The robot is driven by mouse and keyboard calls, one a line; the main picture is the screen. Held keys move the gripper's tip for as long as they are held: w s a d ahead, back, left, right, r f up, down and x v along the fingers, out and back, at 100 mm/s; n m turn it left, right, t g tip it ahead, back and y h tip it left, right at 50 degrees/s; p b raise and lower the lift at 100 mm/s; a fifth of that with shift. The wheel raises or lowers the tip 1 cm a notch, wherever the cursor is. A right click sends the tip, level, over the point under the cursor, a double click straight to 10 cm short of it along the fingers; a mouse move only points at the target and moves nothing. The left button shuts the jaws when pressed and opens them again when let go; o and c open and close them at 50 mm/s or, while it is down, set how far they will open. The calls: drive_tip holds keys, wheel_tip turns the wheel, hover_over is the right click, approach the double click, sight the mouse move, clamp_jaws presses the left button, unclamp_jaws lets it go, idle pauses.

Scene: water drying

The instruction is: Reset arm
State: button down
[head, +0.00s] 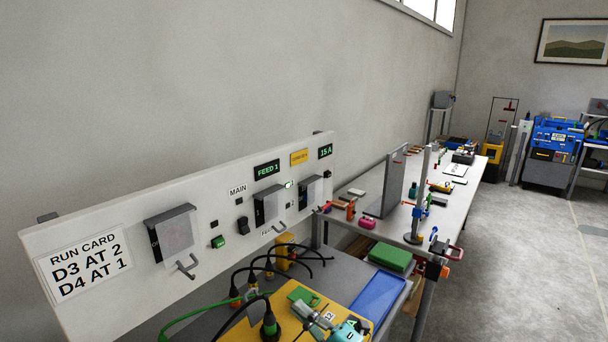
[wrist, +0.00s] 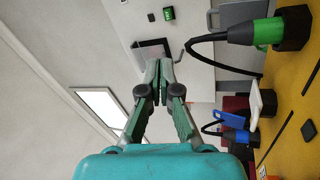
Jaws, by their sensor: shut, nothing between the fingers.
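My gripper (wrist: 159,66) is shut in the wrist view. Its two grey-green fingers meet at the tips with nothing between them. The teal wrist body fills the lower part of that view. In the head view a teal part of my arm (head: 350,331) shows at the bottom edge, over the yellow board (head: 372,308).
A white panel (head: 140,227) with a run card, switches and grey covers stands along the wall. Black and green cables with plugs (head: 270,326) rise near the yellow board. A blue tray (head: 378,298) and green box (head: 390,257) lie right. Open floor (head: 520,260) is farther right.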

drive_tip(key=s+d+f+m+h, duration=0.5)
drive_tip(key=s+m, duration=0.3)
drive_tip(key=s, duration=0.7)
drive_tip(key=s+d+f+m+t+h, duration=0.1)
drive_tip(key=s+d+f+m+h, duration=0.4)
drive_tip(key=s+m, duration=0.4)
drive_tip(key=s+d+f+m+h, duration=0.5)
drive_tip(key=s+d+m+h, duration=0.2)
drive_tip(key=s, duration=1.6)
drive_tip(key=shift+d+f+m+t, duration=0.15)
drive_tip(key=shift+d+m+t, duration=0.15)
drive_tip(key=shift+d+m, duration=0.5)
drive_tip(key=c, duration=1.9)
unclamp_jaws()
drive_tip(key=shift+d, duration=0.1)
